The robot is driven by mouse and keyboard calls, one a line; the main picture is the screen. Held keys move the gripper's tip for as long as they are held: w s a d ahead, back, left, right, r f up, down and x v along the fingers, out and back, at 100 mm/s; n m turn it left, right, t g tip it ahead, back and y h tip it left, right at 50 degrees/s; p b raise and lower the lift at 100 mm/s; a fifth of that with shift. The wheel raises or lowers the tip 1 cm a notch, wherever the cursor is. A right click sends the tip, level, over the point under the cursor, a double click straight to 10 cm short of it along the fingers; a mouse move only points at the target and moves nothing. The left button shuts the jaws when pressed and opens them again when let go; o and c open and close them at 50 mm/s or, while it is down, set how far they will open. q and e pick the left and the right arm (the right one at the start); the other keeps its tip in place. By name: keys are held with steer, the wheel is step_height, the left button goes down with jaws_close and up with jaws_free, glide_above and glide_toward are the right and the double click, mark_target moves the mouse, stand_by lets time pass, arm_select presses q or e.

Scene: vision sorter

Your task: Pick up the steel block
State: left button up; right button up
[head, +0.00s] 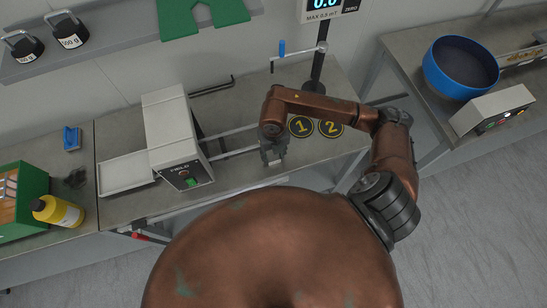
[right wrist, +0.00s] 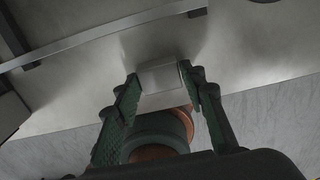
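A small pale grey metal block (right wrist: 160,78), which looks like the steel block, sits between the fingertips of my right gripper (right wrist: 158,75) in the right wrist view. A finger lies close along each side of it; I cannot tell whether both press on it. In the head view the right gripper (head: 273,152) points down at the front of the grey bench, and the block (head: 274,163) shows just below its fingers. I cannot tell whether the block rests on the bench or is slightly raised. My left gripper is not in view.
A white machine (head: 167,125) with rails stands left of the gripper. Two round pads (head: 301,126) marked 1 and 2 lie behind it at the right. A yellow bottle (head: 57,212) and green crate (head: 27,190) are far left. A blue bowl (head: 461,67) is on the right bench.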

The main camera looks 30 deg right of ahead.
steer(key=c, duration=0.9)
jaws_close()
steer(key=shift+r, duration=0.15)
